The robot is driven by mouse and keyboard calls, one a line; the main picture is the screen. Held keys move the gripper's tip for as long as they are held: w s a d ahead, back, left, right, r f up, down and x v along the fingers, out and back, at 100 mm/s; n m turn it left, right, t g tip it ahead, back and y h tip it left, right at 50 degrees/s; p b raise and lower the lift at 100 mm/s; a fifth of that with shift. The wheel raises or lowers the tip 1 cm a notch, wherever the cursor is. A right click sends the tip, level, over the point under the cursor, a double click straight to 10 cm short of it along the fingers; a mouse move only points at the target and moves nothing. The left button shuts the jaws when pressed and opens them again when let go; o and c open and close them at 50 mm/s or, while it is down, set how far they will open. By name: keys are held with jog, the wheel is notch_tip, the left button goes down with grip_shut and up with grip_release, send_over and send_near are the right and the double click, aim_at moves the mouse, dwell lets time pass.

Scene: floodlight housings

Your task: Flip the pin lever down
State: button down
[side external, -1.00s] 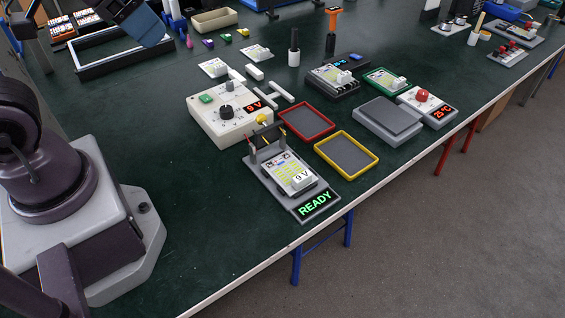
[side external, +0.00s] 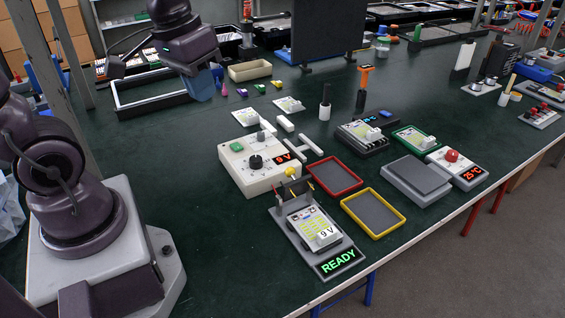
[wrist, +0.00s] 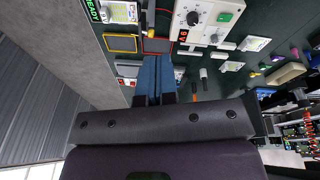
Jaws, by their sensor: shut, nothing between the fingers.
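The grey test fixture (side external: 284,222) stands near the table's front edge with a board (side external: 313,224) in it marked 9 V. Its green display (side external: 339,261) reads READY. A yellow-knobbed lever (side external: 290,172) stands raised at its far end, next to the power supply. My gripper (side external: 203,97) has blue fingers, shut and empty, pointing down at the back left, well away from the fixture. The shut fingers also show in the wrist view (wrist: 157,58).
The cream power supply (side external: 262,182) reads 9 V behind the fixture. Red (side external: 312,178) and yellow (side external: 350,207) trays lie to its right. A black upright panel (side external: 327,30) stands at the back. The green table is clear left of the fixture.

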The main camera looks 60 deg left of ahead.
jog(key=w+a+f+n+h, duration=0.8)
jog(key=w+a+f+n, duration=0.4)
jog(key=n, duration=0.5)
jog(key=shift+w+f+g+h, duration=0.3)
jog(key=shift+w+f, duration=0.05)
jog(key=shift+f, duration=0.55)
jog(key=x, duration=0.9)
jog(key=shift+d+f, duration=0.25)
jog(key=shift+f, duration=0.05)
jog(key=shift+w+d+f, duration=0.1)
jog(key=shift+w+d, duration=0.15)
jog(key=shift+d, duration=0.75)
jog(key=shift+w+d+f, duration=0.1)
jog(key=shift+w+d, duration=0.15)
jog(key=shift+d, duration=0.75)
jog(key=shift+d+r, duration=0.1)
